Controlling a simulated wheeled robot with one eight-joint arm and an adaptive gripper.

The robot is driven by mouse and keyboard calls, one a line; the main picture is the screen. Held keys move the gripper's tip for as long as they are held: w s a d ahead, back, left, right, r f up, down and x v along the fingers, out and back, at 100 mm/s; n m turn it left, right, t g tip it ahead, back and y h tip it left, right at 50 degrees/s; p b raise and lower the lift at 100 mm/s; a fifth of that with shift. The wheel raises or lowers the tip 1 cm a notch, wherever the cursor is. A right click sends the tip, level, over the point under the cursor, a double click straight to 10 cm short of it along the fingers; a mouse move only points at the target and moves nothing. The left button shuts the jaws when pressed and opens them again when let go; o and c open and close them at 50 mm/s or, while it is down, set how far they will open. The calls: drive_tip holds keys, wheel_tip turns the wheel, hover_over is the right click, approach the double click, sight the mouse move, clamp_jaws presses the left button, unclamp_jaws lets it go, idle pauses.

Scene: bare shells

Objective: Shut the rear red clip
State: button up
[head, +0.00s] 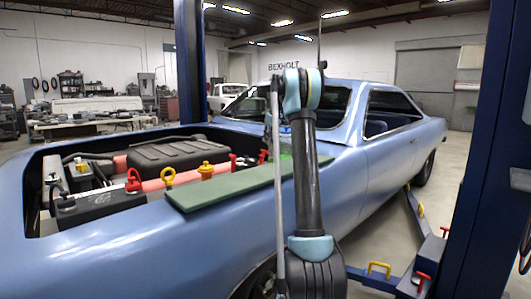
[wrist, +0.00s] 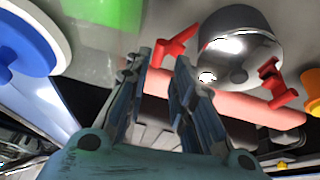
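The rear red clip (head: 263,156) sits at the back of the car's engine bay in the head view, beside a metal canister. In the wrist view the clip (wrist: 175,46) lies just beyond my gripper (wrist: 162,62), with its lever sticking out at a slant toward the upper right. The two fingers are apart with nothing between them. They point at the clip, and I cannot tell whether either touches it. A second red clip (wrist: 276,84) is on the canister's other side, and shows in the head view (head: 232,161). In the head view my arm mostly hides my gripper.
The metal canister (wrist: 240,50) stands close to the fingers, over a red hose (wrist: 235,100). A blue cap (wrist: 22,45) and green fluid (wrist: 105,12) are at left. A green pad (head: 235,188) covers the fender.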

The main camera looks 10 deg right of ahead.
approach(260, 160)
drive_tip(key=w+d+f, duration=0.2)
drive_tip(key=w, duration=0.1)
drive_tip(key=shift+w+f, duration=0.25)
drive_tip(key=shift+c, duration=0.5)
clamp_jaws()
